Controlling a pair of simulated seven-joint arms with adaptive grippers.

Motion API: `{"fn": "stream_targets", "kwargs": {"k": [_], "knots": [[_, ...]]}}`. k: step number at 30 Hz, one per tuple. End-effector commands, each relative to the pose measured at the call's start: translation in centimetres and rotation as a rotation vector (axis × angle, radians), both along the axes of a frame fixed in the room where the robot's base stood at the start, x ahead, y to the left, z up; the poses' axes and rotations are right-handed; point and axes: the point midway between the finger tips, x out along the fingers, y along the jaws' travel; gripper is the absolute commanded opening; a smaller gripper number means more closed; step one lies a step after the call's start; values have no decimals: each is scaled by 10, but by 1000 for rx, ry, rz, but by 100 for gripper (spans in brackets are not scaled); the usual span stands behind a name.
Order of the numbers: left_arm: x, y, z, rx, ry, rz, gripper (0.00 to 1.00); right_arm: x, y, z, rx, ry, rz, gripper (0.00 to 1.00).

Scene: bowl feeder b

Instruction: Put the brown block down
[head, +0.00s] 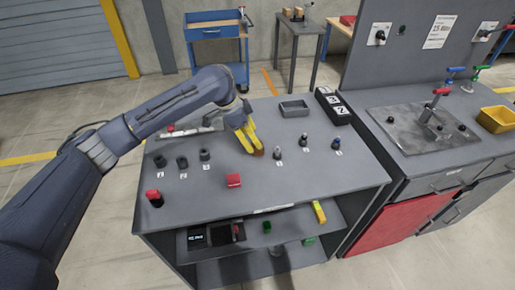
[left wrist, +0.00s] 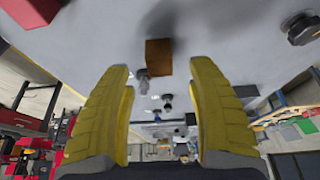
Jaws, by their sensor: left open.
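The brown block (head: 259,153) is on the grey workbench top (head: 200,206), just beyond the yellow fingertips of my left gripper (head: 248,145). In the left wrist view the brown block (left wrist: 158,57) shows between and ahead of the two yellow fingers, with a gap on each side. My left gripper is open and holds nothing. In the head view the fingers partly cover the block. My right gripper is in neither view.
A red block (head: 233,181) lies in front of the gripper. Dark round pieces (head: 182,162) stand left, small pegs (head: 304,140) right. A grey tray (head: 294,109) sits behind. The bench's front middle is clear.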

Motion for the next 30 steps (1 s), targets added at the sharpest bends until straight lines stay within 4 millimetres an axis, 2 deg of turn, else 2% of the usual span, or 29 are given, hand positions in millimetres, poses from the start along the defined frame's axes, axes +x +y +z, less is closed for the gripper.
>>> {"fn": "stream_targets", "kwargs": {"k": [13,25,30], "knots": [[4,-18,-42,-1,1,1,58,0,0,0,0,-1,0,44],[4,-21,-47,-1,1,1,59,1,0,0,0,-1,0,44],[4,-20,-47,0,0,1,39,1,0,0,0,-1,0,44]]}}
